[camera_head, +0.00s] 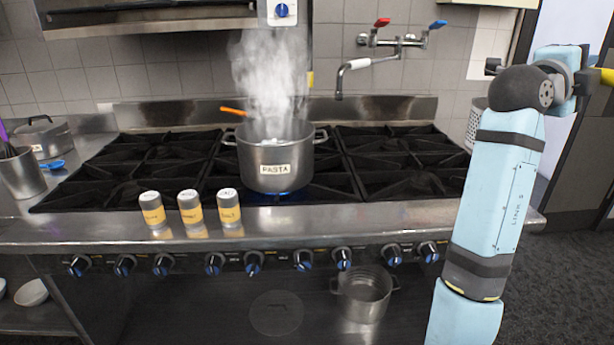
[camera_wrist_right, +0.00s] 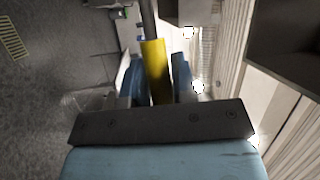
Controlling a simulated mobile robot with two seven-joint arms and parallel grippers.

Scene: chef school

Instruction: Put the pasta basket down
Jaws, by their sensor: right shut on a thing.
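My right gripper (camera_wrist_right: 156,78) is shut on a yellow handle (camera_wrist_right: 156,70) in the right wrist view. A grey rod runs from the handle to the top of that view. In the head view my right arm rises on the right, and a yellow piece (camera_head: 607,75) shows at the right edge. A perforated metal basket (camera_head: 477,122) shows partly behind my arm, right of the stove. I cannot tell whether it joins the yellow handle. A steaming pot labelled PASTA (camera_head: 277,170) stands on a middle burner with a blue flame. My left gripper is not in view.
Three shakers (camera_head: 190,208) stand on the stove's front ledge. The right burner grates (camera_head: 400,160) are clear. A tap (camera_head: 375,62) hangs over the stove's back. A lidded pot (camera_head: 42,138) and a utensil pot (camera_head: 22,175) stand at left. Another pot (camera_head: 364,295) sits below.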

